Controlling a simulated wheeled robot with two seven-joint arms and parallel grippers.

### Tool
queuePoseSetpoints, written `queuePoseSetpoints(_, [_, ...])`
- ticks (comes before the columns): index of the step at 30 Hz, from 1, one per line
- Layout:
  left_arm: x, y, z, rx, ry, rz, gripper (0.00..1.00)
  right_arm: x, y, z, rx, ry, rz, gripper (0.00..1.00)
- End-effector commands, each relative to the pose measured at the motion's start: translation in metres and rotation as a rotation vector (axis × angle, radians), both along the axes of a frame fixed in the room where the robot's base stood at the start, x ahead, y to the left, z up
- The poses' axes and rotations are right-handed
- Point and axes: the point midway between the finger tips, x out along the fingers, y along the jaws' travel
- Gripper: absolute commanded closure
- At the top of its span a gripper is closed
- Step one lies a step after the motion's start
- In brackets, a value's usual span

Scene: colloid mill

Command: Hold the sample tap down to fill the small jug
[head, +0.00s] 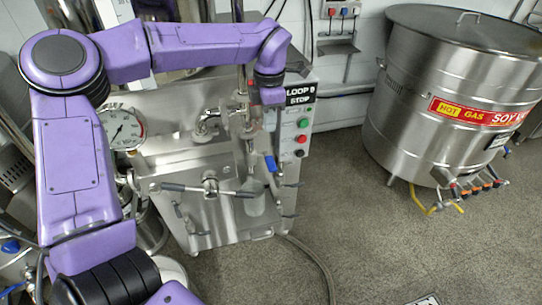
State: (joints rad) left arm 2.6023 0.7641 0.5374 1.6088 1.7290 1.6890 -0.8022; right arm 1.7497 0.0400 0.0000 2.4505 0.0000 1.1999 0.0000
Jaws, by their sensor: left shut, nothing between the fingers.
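The steel colloid mill (215,222) stands in the middle left of the head view. A blue-handled lever (270,163), which looks like the sample tap, is on its front right side. Below it is a pale grey vessel (255,203) that looks like the small jug; its contents cannot be made out. My left arm reaches in from the left and over the mill. My left gripper (268,118) points down at the mill's right side, above the blue lever, shut and empty. Its fingertips are hard to see, and I cannot tell whether they touch anything. My right gripper is out of view.
A control panel (301,125) with green and red buttons is just right of my left gripper. A round pressure gauge (123,130) is at the left. A T-bar handle (210,187) juts out in front. A large hot soy tank (440,90) stands at right.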

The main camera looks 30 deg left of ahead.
Motion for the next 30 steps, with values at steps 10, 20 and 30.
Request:
queuePoseSetpoints(10, [0.0, -0.002, -0.075, -0.001, 0.006, -0.004, 1.0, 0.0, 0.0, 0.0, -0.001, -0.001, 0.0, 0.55])
queuePoseSetpoints(20, [0.001, -0.003, -0.124, 0.0, 0.004, -0.005, 1.0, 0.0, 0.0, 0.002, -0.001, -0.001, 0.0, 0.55])
queuePoseSetpoints(30, [0.001, -0.003, -0.129, 0.0, 0.001, -0.005, 1.0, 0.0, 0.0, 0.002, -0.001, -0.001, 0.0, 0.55])
